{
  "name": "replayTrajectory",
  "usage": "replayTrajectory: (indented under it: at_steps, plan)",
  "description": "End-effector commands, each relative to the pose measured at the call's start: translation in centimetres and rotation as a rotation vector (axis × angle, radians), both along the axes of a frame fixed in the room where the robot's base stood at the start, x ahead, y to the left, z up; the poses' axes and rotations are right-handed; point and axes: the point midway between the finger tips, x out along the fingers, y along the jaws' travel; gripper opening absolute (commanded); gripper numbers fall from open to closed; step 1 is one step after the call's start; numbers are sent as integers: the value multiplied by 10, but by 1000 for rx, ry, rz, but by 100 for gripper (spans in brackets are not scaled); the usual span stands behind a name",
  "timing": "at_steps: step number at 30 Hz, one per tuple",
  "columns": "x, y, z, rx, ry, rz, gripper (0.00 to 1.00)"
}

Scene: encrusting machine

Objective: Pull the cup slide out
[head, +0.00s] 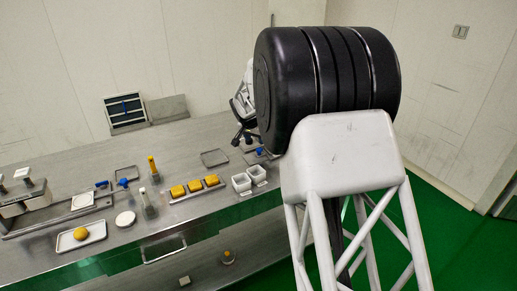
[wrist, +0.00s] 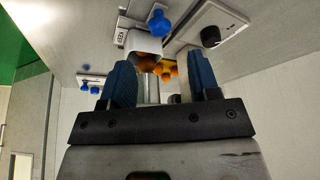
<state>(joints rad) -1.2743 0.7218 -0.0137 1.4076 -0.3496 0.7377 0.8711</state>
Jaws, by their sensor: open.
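My gripper (wrist: 165,82) shows in the wrist view with its two blue fingers spread wide apart. No object is clasped between them. In the head view my gripper (head: 243,138) is above the far right part of the bench, partly hidden by my arm. Past the fingers, the wrist view shows a white open container (wrist: 143,42), orange pieces (wrist: 167,70) and a blue knob (wrist: 158,22) by a pale plate. In the head view a blue knob (head: 259,151) is just below my gripper. I cannot tell for certain which part is the cup slide.
The steel bench (head: 200,140) also holds two white cups (head: 241,181), a tray of yellow blocks (head: 195,187), a bottle with a yellow top (head: 153,170) and a tray (head: 80,237) with a round yellow piece. A machine (head: 25,197) stands at the left.

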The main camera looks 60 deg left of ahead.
Motion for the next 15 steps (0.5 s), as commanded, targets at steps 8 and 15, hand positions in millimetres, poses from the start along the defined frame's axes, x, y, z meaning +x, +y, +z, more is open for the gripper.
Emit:
replayTrajectory:
  at_steps: [8,15]
  plan:
    - [0,0,0,0,0,0,56]
    - [3,1,-6,0,0,-1,56]
